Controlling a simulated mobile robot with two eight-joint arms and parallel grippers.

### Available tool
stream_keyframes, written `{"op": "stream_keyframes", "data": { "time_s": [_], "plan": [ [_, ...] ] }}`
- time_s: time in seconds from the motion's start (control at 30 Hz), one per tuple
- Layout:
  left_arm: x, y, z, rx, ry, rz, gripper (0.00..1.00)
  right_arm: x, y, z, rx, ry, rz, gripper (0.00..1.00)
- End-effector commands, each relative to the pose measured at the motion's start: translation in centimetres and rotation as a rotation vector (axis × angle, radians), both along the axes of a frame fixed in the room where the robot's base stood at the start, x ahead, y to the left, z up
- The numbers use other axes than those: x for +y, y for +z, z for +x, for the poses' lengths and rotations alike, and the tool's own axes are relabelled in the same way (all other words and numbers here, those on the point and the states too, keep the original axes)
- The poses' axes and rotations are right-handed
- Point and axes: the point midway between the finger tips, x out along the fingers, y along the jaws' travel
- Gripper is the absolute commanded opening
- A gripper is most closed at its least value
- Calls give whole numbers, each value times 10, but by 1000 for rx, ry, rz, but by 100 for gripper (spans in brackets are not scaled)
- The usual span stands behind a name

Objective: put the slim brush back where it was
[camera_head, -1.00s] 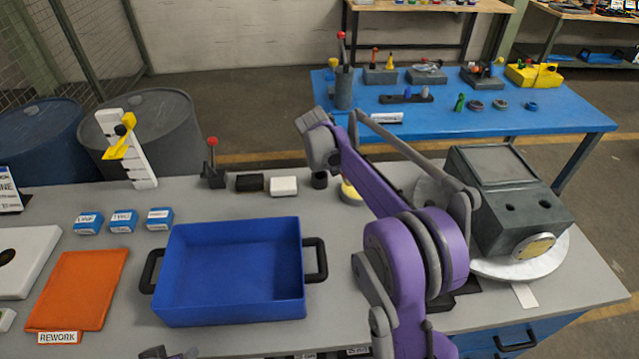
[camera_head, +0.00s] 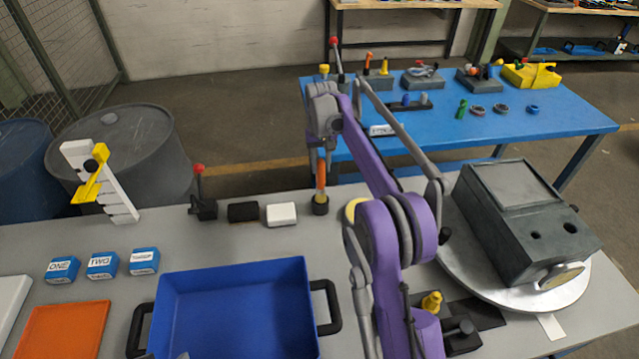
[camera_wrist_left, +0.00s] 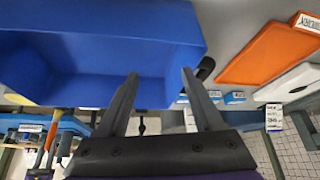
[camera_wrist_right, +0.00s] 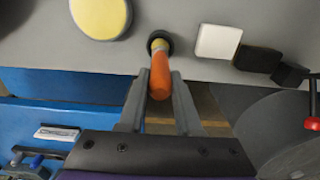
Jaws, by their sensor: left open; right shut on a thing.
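The slim brush (camera_head: 320,176) has an orange handle and a light band near its lower end. It stands about upright, with its lower end at the mouth of a small round black holder (camera_head: 321,207); how deep it sits I cannot tell. My right gripper (camera_wrist_right: 159,88) is shut on the orange handle (camera_wrist_right: 160,72), with the black holder (camera_wrist_right: 166,40) just beyond the brush end in the right wrist view. My left gripper (camera_wrist_left: 160,78) is open and empty near the blue tray's wall.
The blue tray (camera_head: 327,300) fills the front middle. A white block (camera_head: 281,214), a black block (camera_head: 243,212) and a red-knobbed lever (camera_head: 199,172) stand left of the holder. A round yellow-topped piece (camera_head: 354,208) is close on its right. The grey machine (camera_head: 520,220) stands further right.

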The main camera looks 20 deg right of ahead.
Motion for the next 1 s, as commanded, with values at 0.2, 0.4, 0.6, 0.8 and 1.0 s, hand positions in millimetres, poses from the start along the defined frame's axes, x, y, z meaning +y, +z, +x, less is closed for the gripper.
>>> {"op": "stream_keyframes", "data": {
  "time_s": [0.2, 0.4, 0.6, 0.8, 1.0],
  "plan": [
    [0, -1, -1, 1, 0, 0, 68, 0, -18, 1, -1, 0, 0, 0],
    [0, -4, -1, 3, 0, 0, 68, 0, -45, 0, -1, 0, -1, 0],
    [0, -3, -1, 3, 0, 0, 68, 0, -49, 1, -2, 0, -1, 0],
    [0, -4, -2, 4, 0, 0, 68, 0, -50, 1, -2, 0, -1, 42],
    [0, -4, -2, 4, 0, 0, 68, 0, -50, 1, -2, 0, -1, 63]
  ]
}}
